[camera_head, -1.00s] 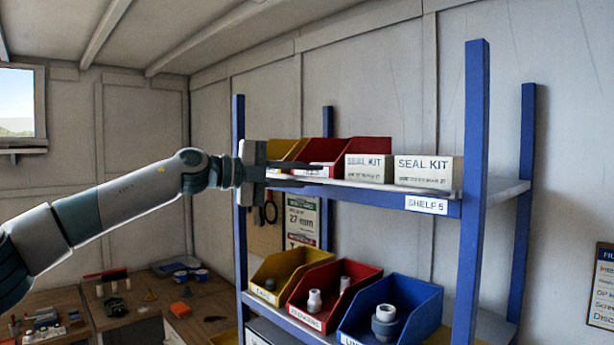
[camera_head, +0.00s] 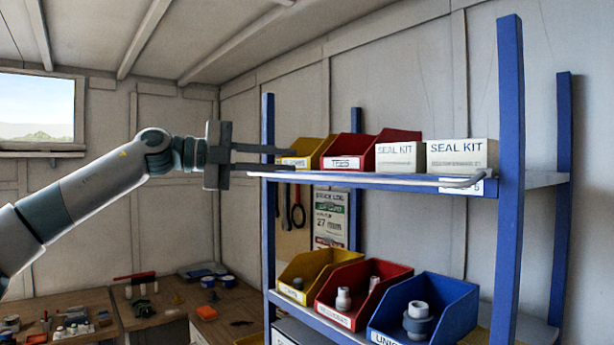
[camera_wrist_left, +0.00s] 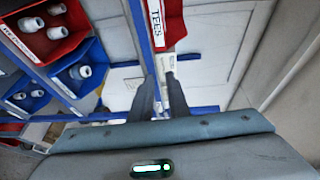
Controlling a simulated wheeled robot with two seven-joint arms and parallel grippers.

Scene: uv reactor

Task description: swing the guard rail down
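The guard rail (camera_head: 360,178) is a thin grey bar along the front of the upper shelf, roughly level with the shelf's blue edge. Its right end is bent and partly covers the shelf label. My left gripper (camera_head: 292,159) is open and empty, just above the rail's left part, in front of the upper yellow bin. I cannot tell whether a finger touches the rail. In the left wrist view the fingers (camera_wrist_left: 162,95) are apart with nothing between them; the rail cannot be made out clearly there. My right gripper is not in view.
The upper shelf holds a yellow bin (camera_head: 309,150), red bins (camera_head: 343,149) and two seal kit boxes (camera_head: 456,154). The lower shelf holds yellow, red and blue bins (camera_head: 440,300) with fittings. Blue uprights (camera_head: 510,180) frame the rack. A workbench (camera_head: 80,305) stands at the left.

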